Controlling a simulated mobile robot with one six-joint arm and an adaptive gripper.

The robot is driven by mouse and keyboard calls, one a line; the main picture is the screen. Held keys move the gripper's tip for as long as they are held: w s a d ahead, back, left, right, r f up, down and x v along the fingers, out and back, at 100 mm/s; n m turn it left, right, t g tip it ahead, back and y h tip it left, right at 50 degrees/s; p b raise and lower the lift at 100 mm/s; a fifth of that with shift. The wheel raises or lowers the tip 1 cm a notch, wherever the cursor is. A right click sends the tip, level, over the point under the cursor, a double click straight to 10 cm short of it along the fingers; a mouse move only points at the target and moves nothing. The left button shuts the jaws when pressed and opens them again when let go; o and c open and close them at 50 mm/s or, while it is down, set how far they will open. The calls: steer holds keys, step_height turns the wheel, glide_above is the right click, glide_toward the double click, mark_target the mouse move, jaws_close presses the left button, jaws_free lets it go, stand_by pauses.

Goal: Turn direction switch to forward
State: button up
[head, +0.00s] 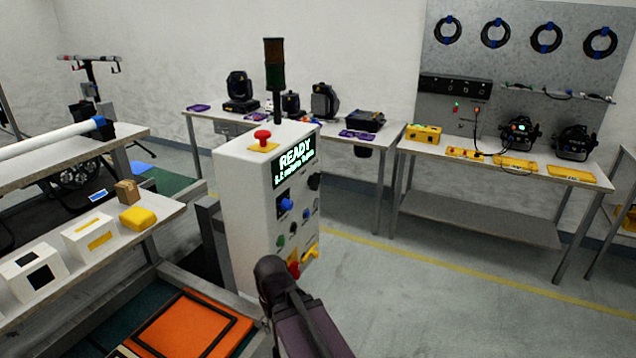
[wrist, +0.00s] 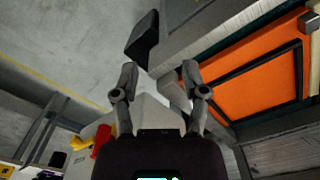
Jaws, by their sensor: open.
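The white control box (head: 245,195) stands in the middle of the head view, with a lit screen (head: 294,162) reading READY. Its front carries a blue knob (head: 285,204) on a dark plate, a dark knob (head: 314,181), small buttons and a yellow handle (head: 311,252). I cannot tell which control is the direction switch. My dark arm covers part of the box's lower front. In the wrist view my gripper (wrist: 160,80) is open and empty, its two fingers apart. The yellow handle (wrist: 79,143) and a red part (wrist: 102,141) show at lower left there, beside the fingers.
A red mushroom button (head: 262,134) and a dark signal tower (head: 275,80) top the box. A conveyor frame with an orange panel (head: 195,328) lies left of my arm. Benches with stage lamps (head: 520,128) line the back wall. The floor (head: 440,300) at right is clear.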

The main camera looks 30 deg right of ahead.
steer(key=shift+d, duration=0.1)
steer(key=o, duration=0.6)
steer(key=shift+d, duration=0.1)
steer(key=w+d+r+m+t+y+p, duration=0.3)
steer(key=w+d+r+m+t+y, duration=0.3)
steer(key=w+d+r+m+y, duration=0.5)
steer(key=w+d+r+m+t, duration=0.1)
steer(key=d+r+m+t, duration=0.1)
steer(key=d+r, duration=0.2)
steer(key=w+d+r+m+t, duration=0.1)
steer(key=d+r+m+t, duration=0.2)
steer(key=d, duration=0.7)
steer(key=w+d+r+m+t+p, duration=0.1)
steer(key=d+r+m+t, duration=0.1)
steer(key=d, duration=0.5)
step_height(320, 180, up, 3)
steer(key=shift+f+m+t, duration=0.1)
steer(key=shift+m+t, duration=0.2)
steer(key=shift+t, duration=0.4)
steer(key=shift+w, duration=0.15)
